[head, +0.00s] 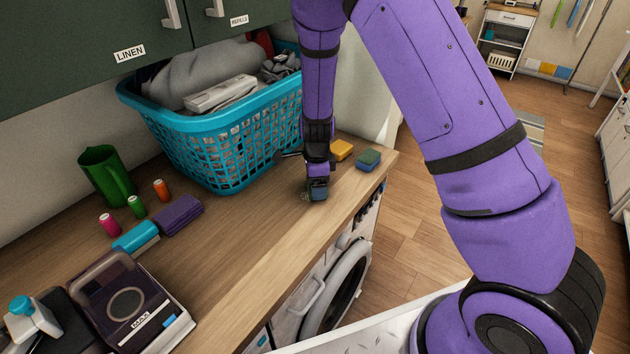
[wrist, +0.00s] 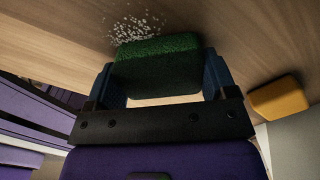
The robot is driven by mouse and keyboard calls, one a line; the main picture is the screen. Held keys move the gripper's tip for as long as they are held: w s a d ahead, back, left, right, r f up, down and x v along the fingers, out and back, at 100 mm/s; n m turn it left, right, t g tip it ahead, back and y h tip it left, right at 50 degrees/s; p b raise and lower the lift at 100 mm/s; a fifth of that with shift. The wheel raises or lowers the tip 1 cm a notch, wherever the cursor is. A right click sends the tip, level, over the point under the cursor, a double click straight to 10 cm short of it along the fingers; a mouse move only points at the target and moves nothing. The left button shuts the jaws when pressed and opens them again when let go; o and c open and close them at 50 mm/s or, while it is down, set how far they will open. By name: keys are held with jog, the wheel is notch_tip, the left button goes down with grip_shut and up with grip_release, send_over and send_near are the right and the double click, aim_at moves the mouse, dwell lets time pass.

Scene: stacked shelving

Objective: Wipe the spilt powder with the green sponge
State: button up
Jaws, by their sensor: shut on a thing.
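My gripper (head: 317,190) is low over the wooden counter, in front of the turquoise basket. In the wrist view its two blue fingers (wrist: 165,82) are shut on the sides of the green sponge (wrist: 157,65), which has a rough dark green face. The spilt powder (wrist: 137,28) is a patch of white specks on the counter, right at the sponge's far edge. In the head view the held sponge is mostly hidden by my gripper, and I cannot tell whether it touches the counter.
A yellow sponge (head: 342,149) and a blue sponge with a green top (head: 368,159) lie right of my gripper near the counter's end. The laundry basket (head: 225,150) stands close on the left. A green jug (head: 106,175) and several small items are farther left.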

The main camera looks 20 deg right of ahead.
jog(key=shift+s+a, duration=0.1)
jog(key=shift+s, duration=1.05)
jog(key=shift+w, duration=1.95)
jog(key=shift+s+r, duration=0.1)
jog(key=shift+s, duration=1.85)
jog(key=shift+w, duration=1.7)
jog(key=shift+s, duration=1.7)
jog(key=shift+w, duration=1.7)
jog(key=shift+s, duration=0.15)
